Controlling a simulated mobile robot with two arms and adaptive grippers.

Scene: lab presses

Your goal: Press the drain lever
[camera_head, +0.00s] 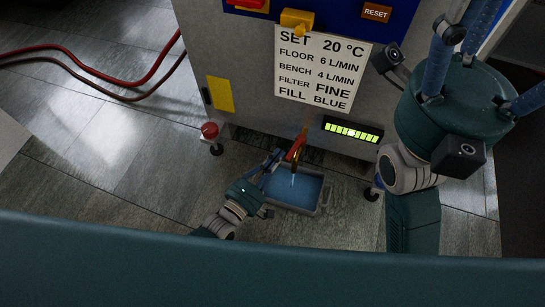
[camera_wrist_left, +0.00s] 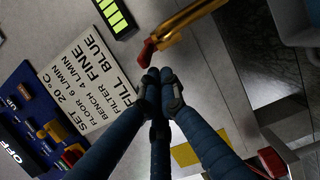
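The drain lever (camera_head: 297,148) is red and sits on a brass spout low on the machine's front. In the left wrist view the red lever (camera_wrist_left: 146,54) and the brass pipe (camera_wrist_left: 188,20) lie just beyond my fingertips. My left gripper (camera_head: 276,156) comes from below at the lever's left side. In the wrist view its blue fingers (camera_wrist_left: 158,76) are drawn together at the tips, with nothing between them. They are at the lever's end; I cannot tell whether they touch it. My right gripper (camera_head: 475,55) is high at the right, its fingertips cut off or unclear.
A grey tray (camera_head: 318,200) with blue liquid stands under the spout; a pale streak shows above the liquid. The sign panel (camera_head: 322,68), green display (camera_head: 352,132), yellow handle (camera_head: 297,20) and RESET button (camera_head: 376,12) are above. A red knob (camera_head: 209,130) stands left. Hoses (camera_head: 110,82) lie on the floor.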

